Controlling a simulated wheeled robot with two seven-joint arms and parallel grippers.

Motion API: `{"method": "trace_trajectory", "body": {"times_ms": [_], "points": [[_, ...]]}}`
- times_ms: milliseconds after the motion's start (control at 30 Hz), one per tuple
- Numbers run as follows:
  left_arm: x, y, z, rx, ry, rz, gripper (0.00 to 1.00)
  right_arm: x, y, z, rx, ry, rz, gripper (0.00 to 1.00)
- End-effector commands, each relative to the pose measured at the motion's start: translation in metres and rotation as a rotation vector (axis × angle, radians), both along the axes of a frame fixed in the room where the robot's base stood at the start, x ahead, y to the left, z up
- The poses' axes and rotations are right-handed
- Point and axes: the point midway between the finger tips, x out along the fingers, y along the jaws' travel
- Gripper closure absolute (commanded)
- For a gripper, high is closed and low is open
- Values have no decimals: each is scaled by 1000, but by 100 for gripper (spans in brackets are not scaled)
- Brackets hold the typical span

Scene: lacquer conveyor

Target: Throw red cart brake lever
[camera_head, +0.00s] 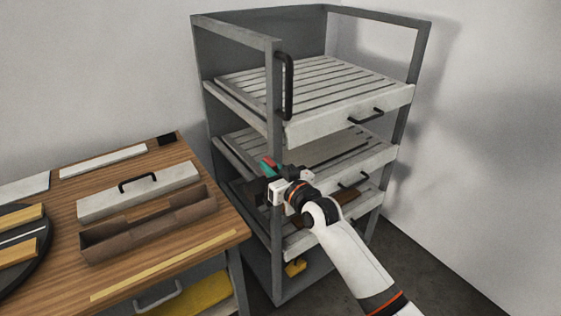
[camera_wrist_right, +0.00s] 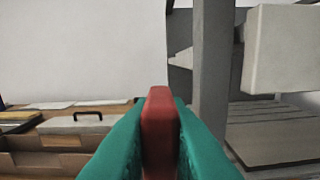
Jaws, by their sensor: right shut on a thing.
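The red brake lever (camera_wrist_right: 160,130) stands upright between the green fingers of my right gripper (camera_wrist_right: 160,142) in the right wrist view, and the fingers are shut on it. In the head view my right gripper (camera_head: 268,172) is at the front left post of the grey cart (camera_head: 278,215), about level with its middle shelf. Only a small bit of red shows there, and the gripper hides most of the lever. My left gripper is in neither view.
The cart has slatted shelves (camera_head: 385,103) with black handles, and a tall black handle (camera_head: 287,86) on its front post. A wooden table (camera_head: 222,226) at the left holds a brown tray (camera_head: 92,250) and a pale lidded box (camera_head: 100,207). A yellow item (camera_head: 295,268) sits low in the cart.

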Motion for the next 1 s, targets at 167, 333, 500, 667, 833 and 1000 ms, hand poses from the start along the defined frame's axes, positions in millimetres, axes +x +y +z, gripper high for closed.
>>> {"method": "trace_trajectory", "body": {"times_ms": [167,333,500,667,833,1000], "points": [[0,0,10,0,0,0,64,-12,16,1,-137,-99,2,100],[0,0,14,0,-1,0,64,-22,31,-3,-262,-189,2,100],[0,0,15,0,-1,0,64,-31,42,-10,-371,-268,1,100],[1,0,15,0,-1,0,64,-36,50,-14,-450,-327,1,100],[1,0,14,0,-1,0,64,-40,55,-19,-508,-368,2,100],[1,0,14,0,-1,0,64,-42,58,-22,-539,-390,1,100]]}}
